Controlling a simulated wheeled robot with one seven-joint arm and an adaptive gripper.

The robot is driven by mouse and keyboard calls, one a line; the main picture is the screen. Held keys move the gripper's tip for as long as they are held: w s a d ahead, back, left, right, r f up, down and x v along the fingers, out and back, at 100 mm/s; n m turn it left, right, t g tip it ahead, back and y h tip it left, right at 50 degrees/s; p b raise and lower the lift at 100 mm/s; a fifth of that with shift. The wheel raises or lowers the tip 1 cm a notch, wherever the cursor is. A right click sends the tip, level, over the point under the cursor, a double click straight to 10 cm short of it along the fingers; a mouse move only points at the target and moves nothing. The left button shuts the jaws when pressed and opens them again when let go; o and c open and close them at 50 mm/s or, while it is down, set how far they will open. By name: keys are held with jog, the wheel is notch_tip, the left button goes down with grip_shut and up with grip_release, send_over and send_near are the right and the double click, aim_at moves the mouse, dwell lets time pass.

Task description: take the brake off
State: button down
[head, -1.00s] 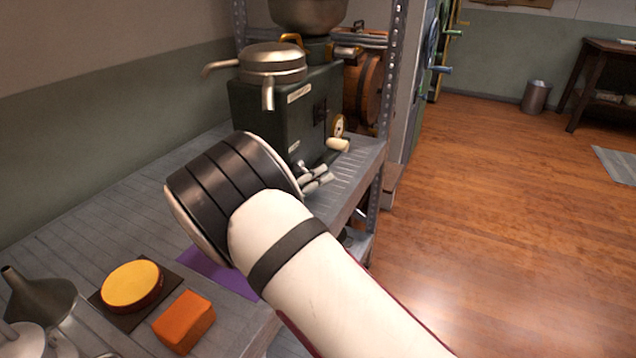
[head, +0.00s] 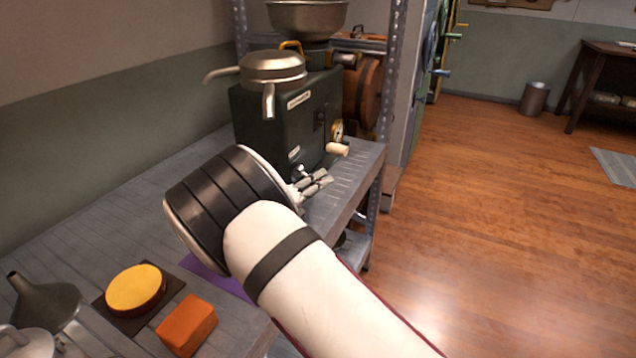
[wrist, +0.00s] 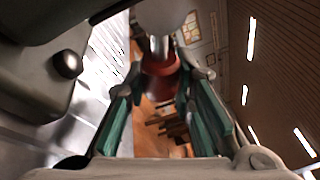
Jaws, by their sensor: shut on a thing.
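A dark green machine (head: 262,118) with a spouted metal top stands on the grey shelf. On its front are a round dial (head: 338,131) and a crank with a cream handle (head: 338,149). My gripper (head: 318,182) is low in front of the machine, to the left of the shelf's front edge post. In the wrist view my gripper (wrist: 158,108) has its green-lined fingers around a red knob (wrist: 160,82) on a metal stem, and is shut on it. I cannot tell for sure that this knob is the brake. The head view does not show the knob clearly.
A yellow round block (head: 135,287), an orange block (head: 187,325) and a funnel (head: 45,300) are at the near left of the shelf (head: 75,220). A perforated metal post (head: 392,70) rises right of the machine.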

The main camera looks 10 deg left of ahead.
jog(key=n+p, duration=0.1)
jog(key=r+n+t+p, duration=0.1)
jog(key=shift+s+d+r+n, duration=0.15)
jog(key=shift+r+n, duration=0.1)
jog(key=shift+n, duration=0.05)
jog(key=r+n+t+p, duration=0.1)
jog(key=n, duration=0.2)
jog(key=shift+r+p, duration=0.2)
jog(key=shift+p, duration=0.15)
jog(key=shift+a+r+n+t+y+p, duration=0.15)
jog(key=shift+r+n+t+p, duration=0.2)
jog(key=shift+n, duration=0.5)
jog(key=shift+a+r+n+t+y+p, duration=0.1)
jog(key=shift+r+n+t+y+p, duration=0.2)
jog(key=shift+n, duration=0.6)
jog(key=shift+a+r+n+t+y+p, duration=0.1)
jog(key=shift+r+n+t+p, duration=0.25)
jog(key=shift+n, duration=0.5)
jog(key=shift+w, duration=0.2)
jog(key=c, duration=1.6)
grip_release()
jog(key=shift+r, duration=0.1)
notch_tip(320, 180, up, 10)
